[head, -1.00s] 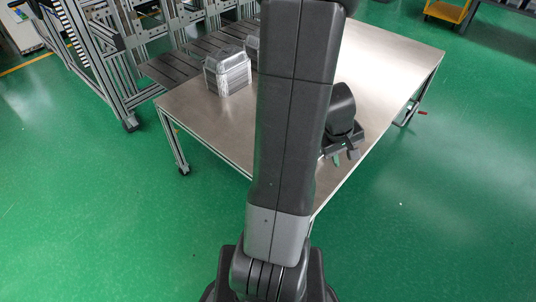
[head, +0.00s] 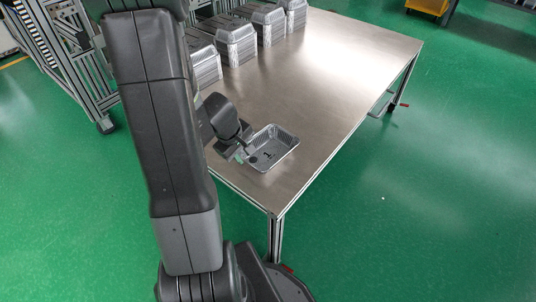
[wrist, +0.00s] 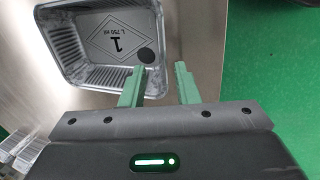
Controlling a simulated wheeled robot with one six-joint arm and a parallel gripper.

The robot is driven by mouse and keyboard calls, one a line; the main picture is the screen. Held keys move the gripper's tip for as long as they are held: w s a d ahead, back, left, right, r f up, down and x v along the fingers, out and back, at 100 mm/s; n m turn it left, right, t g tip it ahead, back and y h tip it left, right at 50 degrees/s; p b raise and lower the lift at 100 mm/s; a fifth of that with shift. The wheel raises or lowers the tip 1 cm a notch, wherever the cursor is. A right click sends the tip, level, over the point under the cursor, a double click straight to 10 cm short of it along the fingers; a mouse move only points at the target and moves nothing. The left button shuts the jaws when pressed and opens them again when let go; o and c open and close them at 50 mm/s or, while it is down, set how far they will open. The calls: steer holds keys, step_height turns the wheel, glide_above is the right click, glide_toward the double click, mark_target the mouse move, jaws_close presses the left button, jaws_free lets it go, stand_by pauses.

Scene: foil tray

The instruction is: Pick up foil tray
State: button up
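The foil tray (head: 285,141) is a shallow silver tray lying upright on the metal table near its front edge. In the wrist view the tray (wrist: 62,72) shows its ribbed walls and a base marked "1". My gripper (head: 242,155) is at the tray's left side in the head view. In the wrist view my gripper (wrist: 159,70) has its green fingers apart with a gap between them. The left finger overlaps the tray's near right corner and the right finger is outside it. I cannot tell whether either finger touches the rim.
The metal table (head: 335,60) is clear to the right and behind the tray. Several stacks of foil trays (head: 238,42) stand along the table's far left side. Green floor (head: 420,200) lies open in front and to the right.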

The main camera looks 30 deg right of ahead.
mark_target(247, 160)
steer(key=x, duration=0.1)
steer(key=b+x, duration=0.1)
steer(key=x, duration=0.1)
steer(key=b+x, duration=0.1)
steer(key=x, duration=0.1)
steer(key=shift+s, duration=0.25)
steer(key=shift+r, duration=0.1)
jaws_close()
